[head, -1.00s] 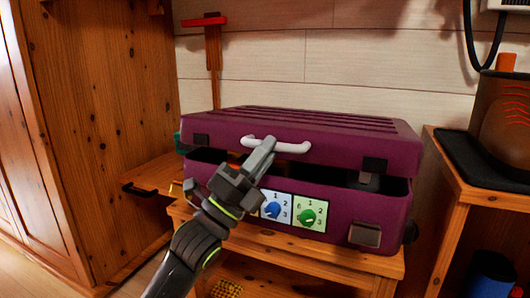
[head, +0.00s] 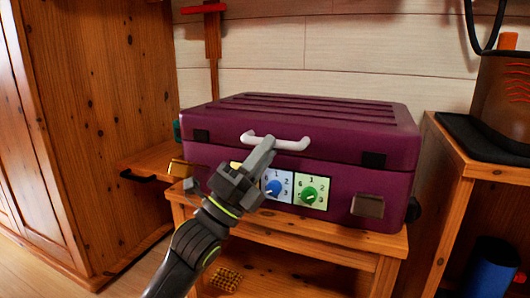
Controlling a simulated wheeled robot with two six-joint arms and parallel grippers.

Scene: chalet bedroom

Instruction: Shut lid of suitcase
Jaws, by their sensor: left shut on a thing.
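The purple suitcase (head: 345,186) stands on a small wooden table. Its ribbed lid (head: 330,118) lies down on the base, with only a thin seam showing between them. The white handle (head: 292,144) is on the lid's front edge. My left gripper (head: 262,152) is at the handle's left part, its jaws shut on it. A metal latch (head: 367,206) on the front right of the base hangs outward, below a dark catch on the lid. A blue dial (head: 273,188) and a green dial (head: 309,195) are on the front. My right gripper is out of view.
The wooden table (head: 340,244) has a narrow bare strip in front of the suitcase. A wooden cabinet (head: 105,110) stands at the left. A wooden shelf unit (head: 455,175) with a brown bin (head: 505,95) is close on the right.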

